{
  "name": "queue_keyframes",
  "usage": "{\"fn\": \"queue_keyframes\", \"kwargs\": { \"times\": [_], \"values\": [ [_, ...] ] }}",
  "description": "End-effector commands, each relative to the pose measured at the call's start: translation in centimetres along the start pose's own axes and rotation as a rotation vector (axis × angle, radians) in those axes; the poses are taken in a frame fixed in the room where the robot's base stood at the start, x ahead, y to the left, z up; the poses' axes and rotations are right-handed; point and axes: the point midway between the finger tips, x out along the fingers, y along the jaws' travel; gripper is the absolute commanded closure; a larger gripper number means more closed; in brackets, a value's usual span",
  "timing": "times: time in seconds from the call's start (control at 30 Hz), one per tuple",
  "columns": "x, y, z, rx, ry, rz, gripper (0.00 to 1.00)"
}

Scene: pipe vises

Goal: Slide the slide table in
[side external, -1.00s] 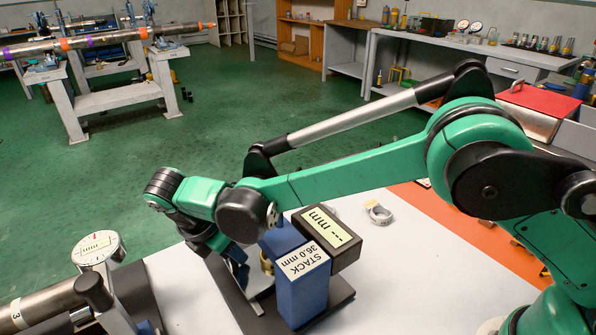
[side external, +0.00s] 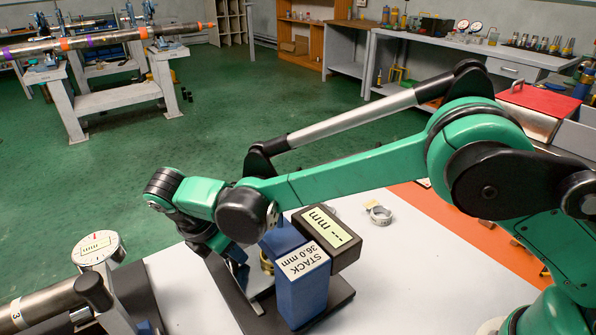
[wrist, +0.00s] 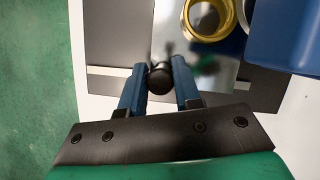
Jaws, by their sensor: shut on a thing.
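The slide table is a shiny metal plate (wrist: 205,72) on a dark base, seen in the wrist view, with a round black knob (wrist: 160,77) at its near edge. A brass ring (wrist: 205,18) sits on the plate's far part. My gripper (wrist: 159,75) has its two blue fingers on either side of the knob and is shut on it. In the side view my arm hides most of the plate, and the gripper's fingertips are hidden behind the blue gauge stand (side external: 300,285) labelled "STACK 36.0 mm".
A loose metal clamp ring (side external: 379,214) lies on the white bench top (side external: 400,270). A pipe (side external: 45,305) and a round dial (side external: 95,248) are at the lower left.

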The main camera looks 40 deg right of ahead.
Motion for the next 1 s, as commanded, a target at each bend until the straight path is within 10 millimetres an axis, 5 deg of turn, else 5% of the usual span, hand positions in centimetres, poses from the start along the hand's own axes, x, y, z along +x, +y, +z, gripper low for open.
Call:
{"fn": "queue_keyframes", "kwargs": {
  "times": [0.73,0.77,0.83,1.0],
  "values": [
    [-0.3,-2.8,-0.7,-0.001,-0.001,-0.005,1.00],
    [-0.3,-2.9,-0.7,-0.001,-0.001,-0.005,0.63],
    [-0.3,-2.8,-0.7,-0.001,-0.001,-0.005,0.44],
    [-0.3,-2.8,-0.7,-0.001,-0.001,-0.003,0.40]
  ]
}}
